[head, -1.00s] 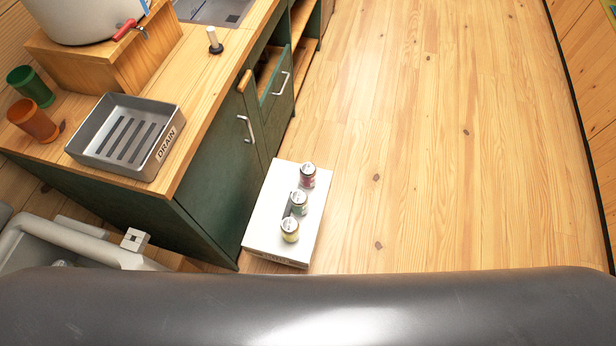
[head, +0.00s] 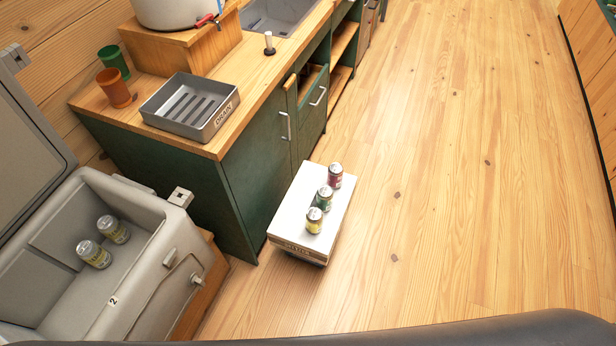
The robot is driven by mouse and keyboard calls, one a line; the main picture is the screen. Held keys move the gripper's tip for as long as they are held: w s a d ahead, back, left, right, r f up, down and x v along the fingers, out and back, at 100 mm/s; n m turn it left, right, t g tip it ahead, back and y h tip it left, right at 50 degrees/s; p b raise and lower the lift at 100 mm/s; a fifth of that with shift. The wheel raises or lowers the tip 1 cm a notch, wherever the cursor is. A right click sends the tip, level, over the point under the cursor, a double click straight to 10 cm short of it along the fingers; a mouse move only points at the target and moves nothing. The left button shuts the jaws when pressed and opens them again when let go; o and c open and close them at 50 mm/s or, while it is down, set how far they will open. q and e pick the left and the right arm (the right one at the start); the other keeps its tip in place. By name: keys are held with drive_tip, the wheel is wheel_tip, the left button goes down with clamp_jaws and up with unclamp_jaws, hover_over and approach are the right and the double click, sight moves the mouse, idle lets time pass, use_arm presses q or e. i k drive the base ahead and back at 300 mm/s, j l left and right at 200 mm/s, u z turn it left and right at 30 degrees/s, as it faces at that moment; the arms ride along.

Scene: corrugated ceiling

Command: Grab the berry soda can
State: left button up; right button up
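Three cans stand upright in a row on a low white box (head: 289,218) on the floor, beside the green cabinet. The farthest can (head: 335,177) is dark red or pink and looks like the berry soda. The middle can (head: 324,198) is green and the nearest can (head: 314,221) is yellow. Their labels are too small to read. Neither of my grippers shows in the head view.
An open grey cooler (head: 165,285) at the lower left holds two yellowish cans (head: 104,240). The counter (head: 229,130) carries a grey drain tray (head: 216,130), two cups and a white pot. A drawer (head: 312,97) is partly open. The wooden floor (head: 440,190) to the right is clear.

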sight(336, 171)
drive_tip(key=i+l+u, duration=0.15)
drive_tip(key=u, duration=0.2)
drive_tip(key=i+l+u, duration=0.1)
drive_tip(key=l+u, duration=0.55)
drive_tip(key=i, duration=0.05)
